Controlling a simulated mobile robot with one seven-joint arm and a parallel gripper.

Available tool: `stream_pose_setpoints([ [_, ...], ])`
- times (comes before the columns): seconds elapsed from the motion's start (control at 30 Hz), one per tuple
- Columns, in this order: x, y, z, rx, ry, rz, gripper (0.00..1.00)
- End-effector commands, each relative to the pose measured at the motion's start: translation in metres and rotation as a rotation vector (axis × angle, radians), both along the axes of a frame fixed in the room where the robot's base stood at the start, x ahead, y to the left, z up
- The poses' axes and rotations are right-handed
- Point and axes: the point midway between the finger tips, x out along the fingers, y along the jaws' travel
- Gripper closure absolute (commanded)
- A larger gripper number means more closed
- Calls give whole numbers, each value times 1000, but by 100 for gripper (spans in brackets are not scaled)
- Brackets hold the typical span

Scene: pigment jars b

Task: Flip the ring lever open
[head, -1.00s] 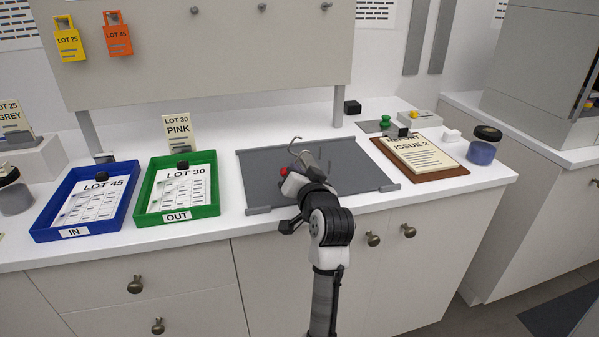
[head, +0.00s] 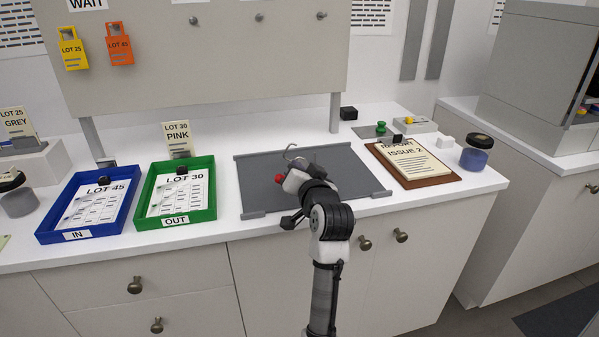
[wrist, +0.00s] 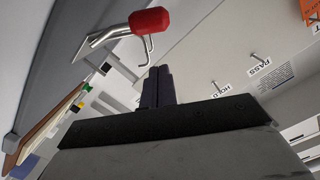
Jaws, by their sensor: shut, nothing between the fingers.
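The ring lever shows in the wrist view as a bent silver metal bar (wrist: 108,36) with a red knob (wrist: 149,21) and a thin curved metal piece beside it. In the head view its red knob (head: 279,178) shows at the left of my arm's end, with a curved metal hook or ring (head: 291,152) behind it. My gripper (wrist: 157,72) is shut and empty, its fingertips a little below the red knob in the wrist picture and apart from it. In the head view my arm hides the fingers and part of the lever.
The lever stands over a grey mat (head: 255,195). A green tray (head: 213,200) and a blue tray (head: 50,232) lie to the left. A clipboard (head: 440,181) and a blue jar (head: 476,155) are to the right. A panel with hooks (head: 200,70) rises behind.

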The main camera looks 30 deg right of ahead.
Motion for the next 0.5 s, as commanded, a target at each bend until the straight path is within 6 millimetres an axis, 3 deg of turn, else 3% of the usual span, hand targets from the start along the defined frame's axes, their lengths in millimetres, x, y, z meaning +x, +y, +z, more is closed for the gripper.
stream_pose_setpoints([
  [0.03, 3, 0, 12, 0, -1, 2, 100],
  [0.1, -17, 3, 3, -1, -4, -1, 100],
  [0.3, -61, 13, 8, -1, -2, 0, 100],
  [0.5, -88, 18, 11, 0, -2, 0, 100],
])
